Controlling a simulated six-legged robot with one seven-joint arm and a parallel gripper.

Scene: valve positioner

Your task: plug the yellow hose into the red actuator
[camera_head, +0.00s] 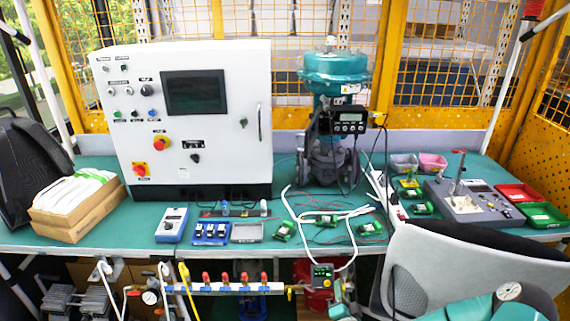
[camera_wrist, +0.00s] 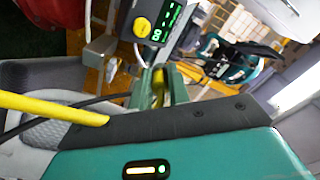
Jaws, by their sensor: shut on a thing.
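The yellow hose (camera_wrist: 55,108) comes in from the left in the wrist view and passes out of sight at the dark edge of my wrist. My gripper (camera_wrist: 158,88) is shut on a yellow piece, which looks like part of this hose; the fingers hide most of it. In the head view, a yellow hose (camera_head: 187,284) hangs at the left of the white air manifold. A red body (camera_head: 310,298), which looks like the red actuator, is below the table front, partly hidden behind a small control box (camera_head: 322,275). That box (camera_wrist: 155,24) is just beyond my fingertips in the wrist view.
A grey chair (camera_head: 470,262) stands at the right, close to my arm. The manifold (camera_head: 228,289) with several red valves runs along the table front. The green table (camera_head: 110,237) carries a white control cabinet (camera_head: 215,130), a teal valve (camera_head: 335,68) and loose cables.

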